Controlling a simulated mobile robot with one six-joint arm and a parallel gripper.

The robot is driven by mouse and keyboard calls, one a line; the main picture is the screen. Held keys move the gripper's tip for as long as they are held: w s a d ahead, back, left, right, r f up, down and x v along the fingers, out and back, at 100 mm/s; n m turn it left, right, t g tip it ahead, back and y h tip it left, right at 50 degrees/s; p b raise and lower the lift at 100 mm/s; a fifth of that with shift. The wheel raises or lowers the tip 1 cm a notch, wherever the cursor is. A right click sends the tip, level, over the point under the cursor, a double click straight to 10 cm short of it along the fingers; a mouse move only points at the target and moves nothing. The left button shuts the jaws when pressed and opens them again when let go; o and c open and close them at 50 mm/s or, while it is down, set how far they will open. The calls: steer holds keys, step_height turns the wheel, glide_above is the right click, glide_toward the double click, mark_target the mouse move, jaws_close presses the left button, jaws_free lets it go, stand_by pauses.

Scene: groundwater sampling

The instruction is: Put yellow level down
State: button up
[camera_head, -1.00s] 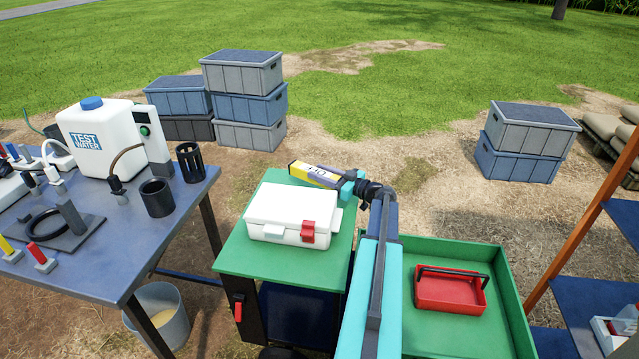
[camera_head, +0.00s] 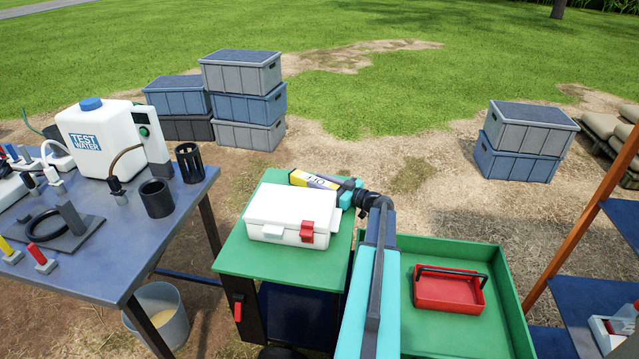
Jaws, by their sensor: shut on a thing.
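The level lies roughly level just behind the white case (camera_head: 291,212), over the back edge of the green tabletop (camera_head: 232,253). The case hides the strip below it, so I cannot tell whether the level touches the tabletop.
The white case with a red latch fills most of the green top. A green tray (camera_head: 498,335) holding a red carrier (camera_head: 447,291) is at right. A blue table (camera_head: 112,262) with a white water tank (camera_head: 100,140) stands at left. Stacked crates (camera_head: 245,105) are behind.

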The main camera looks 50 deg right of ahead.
steer(key=o, duration=1.2)
steer(key=shift+f, duration=0.1)
steer(key=s, duration=0.4)
steer(key=s+d+b, duration=0.1)
steer(key=s, duration=0.3)
steer(key=s+d+b, duration=0.1)
steer(key=s, duration=0.3)
steer(key=shift+w, duration=0.1)
